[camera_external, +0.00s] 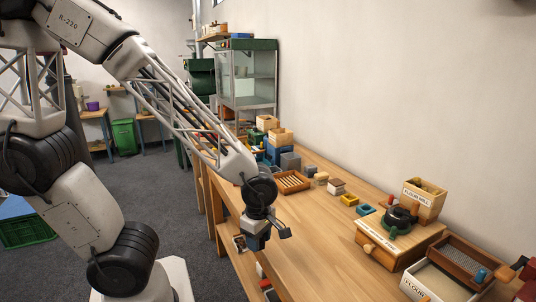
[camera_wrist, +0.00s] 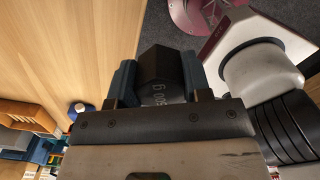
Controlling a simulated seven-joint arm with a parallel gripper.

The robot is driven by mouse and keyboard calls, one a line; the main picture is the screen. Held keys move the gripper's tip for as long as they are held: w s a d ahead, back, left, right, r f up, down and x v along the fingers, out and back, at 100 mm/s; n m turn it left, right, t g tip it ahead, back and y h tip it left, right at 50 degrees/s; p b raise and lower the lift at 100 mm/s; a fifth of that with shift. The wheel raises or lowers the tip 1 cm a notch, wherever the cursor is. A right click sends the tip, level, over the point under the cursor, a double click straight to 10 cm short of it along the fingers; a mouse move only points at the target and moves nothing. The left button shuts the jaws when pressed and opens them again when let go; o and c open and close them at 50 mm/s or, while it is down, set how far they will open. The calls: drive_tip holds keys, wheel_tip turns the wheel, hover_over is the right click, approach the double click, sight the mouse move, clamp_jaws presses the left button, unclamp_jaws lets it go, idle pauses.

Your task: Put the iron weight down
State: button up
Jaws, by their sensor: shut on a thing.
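The iron weight (camera_wrist: 160,72) is a dark, faceted block with pale markings that look like "500 g", seen in the wrist view. My gripper (camera_wrist: 158,85) is shut on it, with one blue-grey finger at each side. In the external view my gripper (camera_external: 262,236) hangs low at the near left edge of the wooden bench (camera_external: 310,235). The weight cannot be told apart from the dark fingers there. I cannot tell whether it is over the bench top or just outside its edge.
A slatted wooden tray (camera_external: 292,181) lies behind my gripper. A flour mill (camera_external: 381,240) on a wooden box and a flour bin (camera_external: 440,285) stand to the right. Small blocks line the wall side. The bench top between is bare.

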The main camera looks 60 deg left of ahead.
drive_tip(key=s+a+n, duration=0.3)
drive_tip(key=s+a, duration=0.2)
drive_tip(key=a, duration=0.4)
drive_tip(key=shift+s+a, duration=0.15)
drive_tip(key=shift+a, duration=0.05)
idle(0.4)
drive_tip(key=shift+w+d+f, duration=0.1)
drive_tip(key=shift+w+f, duration=0.15)
drive_tip(key=shift+w, duration=2.4)
drive_tip(key=shift+w+d+f, duration=0.1)
drive_tip(key=shift+w+f, duration=0.2)
drive_tip(key=shift+w, duration=2.4)
drive_tip(key=shift+w+d+f, duration=0.1)
drive_tip(key=shift+w+f, duration=0.15)
drive_tip(key=shift+w, duration=2.4)
drive_tip(key=shift+f, duration=0.15)
drive_tip(key=shift+f, duration=1.6)
drive_tip(key=shift+f, duration=0.1)
